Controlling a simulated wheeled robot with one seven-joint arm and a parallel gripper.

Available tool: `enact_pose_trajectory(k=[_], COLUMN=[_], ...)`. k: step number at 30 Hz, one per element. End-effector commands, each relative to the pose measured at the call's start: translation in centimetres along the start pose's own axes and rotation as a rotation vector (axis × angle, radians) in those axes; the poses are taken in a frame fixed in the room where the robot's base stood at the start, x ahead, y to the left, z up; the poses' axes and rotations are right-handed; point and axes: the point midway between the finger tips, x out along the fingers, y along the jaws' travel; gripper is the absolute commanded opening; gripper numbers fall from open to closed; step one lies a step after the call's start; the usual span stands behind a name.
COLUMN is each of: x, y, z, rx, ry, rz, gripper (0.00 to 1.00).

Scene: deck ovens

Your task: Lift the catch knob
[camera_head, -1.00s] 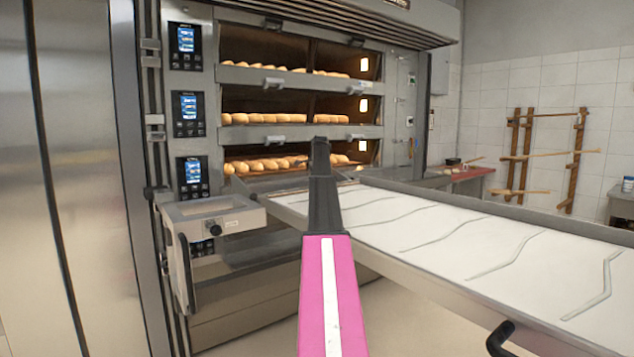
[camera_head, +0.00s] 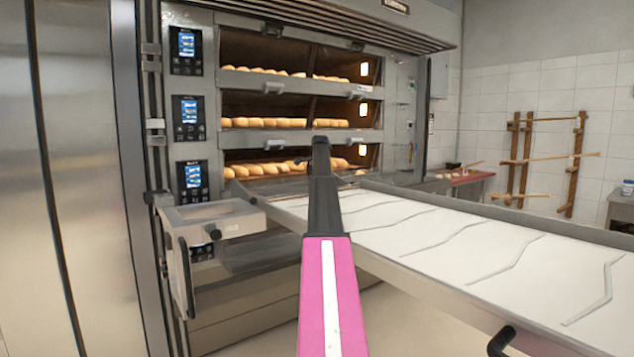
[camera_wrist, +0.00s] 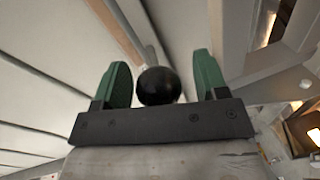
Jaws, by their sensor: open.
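A round black knob (camera_wrist: 159,86), which looks like the catch knob, is between the fingers of my gripper (camera_wrist: 161,84) in the wrist view. My gripper is open, with one green-padded finger on each side of the knob. The knob is close to the left finger, with a small gap to the right finger. In the head view my pink and dark arm reaches forward to the loader's oven end, and hides the fingers and this knob.
The loader (camera_head: 450,235) with its white cloth bed slopes from the oven to the right foreground. The deck oven (camera_head: 290,135) holds rows of bread. A side shelf (camera_head: 212,213) with another black knob (camera_head: 215,233) stands left of my arm. A wooden rack (camera_head: 545,165) hangs on the tiled wall.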

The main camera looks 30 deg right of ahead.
Motion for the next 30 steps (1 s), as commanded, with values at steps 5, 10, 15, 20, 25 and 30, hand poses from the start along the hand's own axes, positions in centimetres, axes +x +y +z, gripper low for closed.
enact_pose_trajectory(k=[5,10,15,20,25,30], x=[-1.5,-4.2,-7.6,-9.9,-10.7,-10.7], y=[0.0,-0.1,-0.1,-0.1,0.0,0.0], z=[0.0,-0.1,-0.1,-0.1,0.0,0.0], rx=[0.0,0.0,0.0,0.0,0.0,0.0], ry=[0.0,0.001,0.001,0.0,0.0,0.0], rz=[0.0,-0.002,-0.002,-0.001,-0.001,-0.001], gripper=[0.67,0.67,0.67,0.67,0.67,0.67])
